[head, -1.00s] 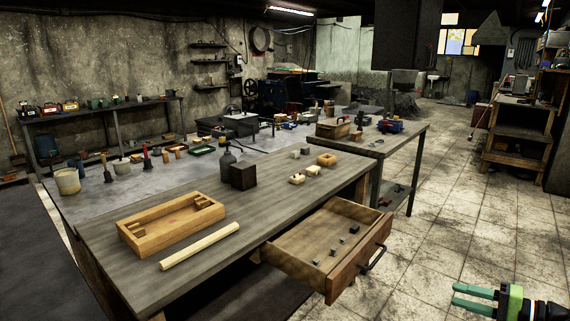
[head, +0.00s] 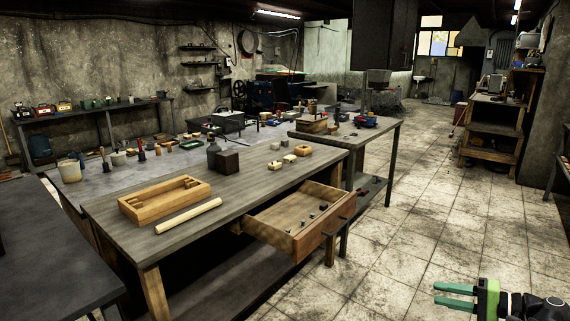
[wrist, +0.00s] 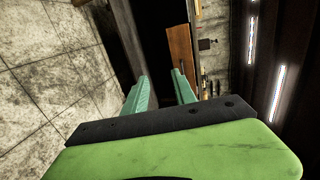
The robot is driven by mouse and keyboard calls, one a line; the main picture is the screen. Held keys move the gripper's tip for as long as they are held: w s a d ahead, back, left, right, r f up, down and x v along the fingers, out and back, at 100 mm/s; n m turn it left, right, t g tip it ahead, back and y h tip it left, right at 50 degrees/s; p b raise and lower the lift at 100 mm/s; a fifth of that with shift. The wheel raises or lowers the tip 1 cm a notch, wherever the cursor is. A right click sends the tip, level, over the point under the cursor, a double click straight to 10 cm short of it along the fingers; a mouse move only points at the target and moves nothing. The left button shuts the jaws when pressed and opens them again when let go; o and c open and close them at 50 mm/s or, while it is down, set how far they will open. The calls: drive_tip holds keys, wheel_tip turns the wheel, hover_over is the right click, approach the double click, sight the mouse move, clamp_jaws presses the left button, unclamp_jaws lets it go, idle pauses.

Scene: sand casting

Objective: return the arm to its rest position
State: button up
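My gripper (head: 437,294) is at the lower right of the head view, over the tiled floor and apart from the bench. Its two green fingers point left in the picture. In the wrist view the fingers (wrist: 160,84) stand apart with nothing between them, so it is open and empty. Most of my arm is outside the head view.
A wooden bench (head: 258,184) holds a wooden tray (head: 140,214), a pale rod (head: 188,216) and a dark block (head: 227,162). Its drawer (head: 318,241) is pulled out, with several small pieces inside. A dark table (head: 50,265) stands at left. The tiled floor (head: 430,215) is clear at right.

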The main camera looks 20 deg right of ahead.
drive_tip(key=w+a+f+n+g, duration=0.2)
drive_tip(key=w+a+f+g, duration=0.25)
drive_tip(key=w+a, duration=0.4)
drive_tip(key=w+a+f+n+g, duration=0.2)
drive_tip(key=w+a+f+g, duration=0.3)
drive_tip(key=a, duration=0.7)
drive_tip(key=w+a+f+n+g+h, duration=0.2)
drive_tip(key=a+f+n+h, duration=0.2)
drive_tip(key=a, duration=0.8)
drive_tip(key=w+a+f+n+g+h, duration=0.1)
drive_tip(key=a+f+n+h, duration=0.35)
drive_tip(key=a, duration=0.85)
wheel_tip(320, 180, up, 24)
drive_tip(key=m+p, duration=0.1)
drive_tip(key=p, duration=2.3)
drive_tip(key=shift+w+d+r, duration=0.15)
drive_tip(key=shift+w+d, duration=0.05)
drive_tip(key=shift+d, duration=0.2)
